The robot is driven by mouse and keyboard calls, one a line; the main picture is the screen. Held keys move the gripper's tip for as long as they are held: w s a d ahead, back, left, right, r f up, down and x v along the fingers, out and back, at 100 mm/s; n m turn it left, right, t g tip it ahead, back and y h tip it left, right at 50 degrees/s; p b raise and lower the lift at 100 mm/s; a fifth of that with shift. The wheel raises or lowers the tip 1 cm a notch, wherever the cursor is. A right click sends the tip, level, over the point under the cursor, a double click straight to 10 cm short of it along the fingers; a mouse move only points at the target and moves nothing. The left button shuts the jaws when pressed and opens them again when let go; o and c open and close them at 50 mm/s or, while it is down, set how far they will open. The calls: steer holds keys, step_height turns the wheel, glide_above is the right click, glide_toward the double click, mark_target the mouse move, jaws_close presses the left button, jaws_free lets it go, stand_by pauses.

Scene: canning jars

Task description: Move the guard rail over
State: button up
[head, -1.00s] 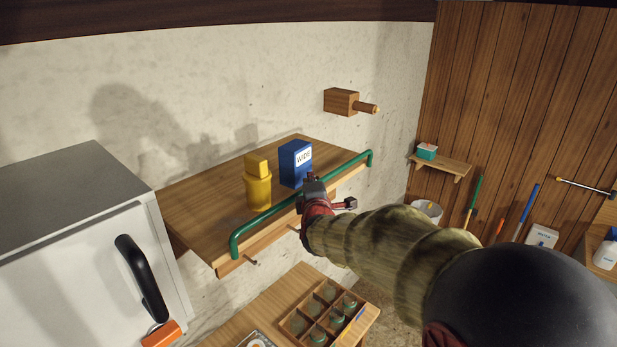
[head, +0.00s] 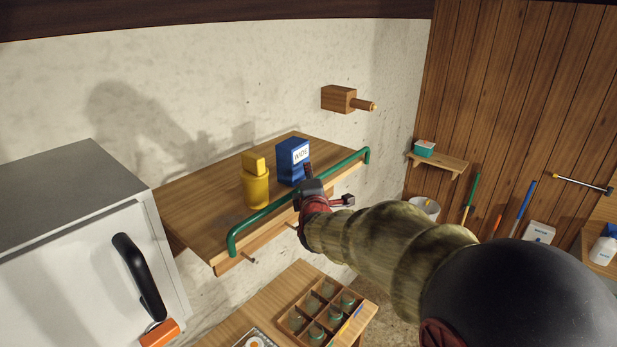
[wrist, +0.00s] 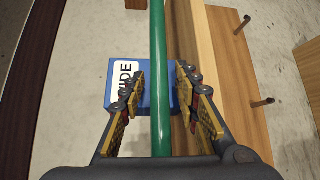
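The guard rail (head: 265,212) is a green bar with bent ends along the front edge of the wooden shelf (head: 205,205). In the wrist view the rail (wrist: 158,60) runs straight up between my two fingers. My gripper (head: 309,178) is at the middle of the rail, partly hiding it in the head view. In the wrist view my gripper (wrist: 160,95) is open, one finger on each side of the rail, with a visible gap on both sides.
A yellow container (head: 256,185) and a blue box marked WIDE (head: 291,163) stand on the shelf behind the rail. Pegs (wrist: 262,102) stick out from the shelf front. A wooden block with a peg (head: 340,99) is on the wall. A divided crate of jars (head: 311,284) is below.

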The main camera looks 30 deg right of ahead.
steer(key=v, duration=1.2)
stand_by(0.3)
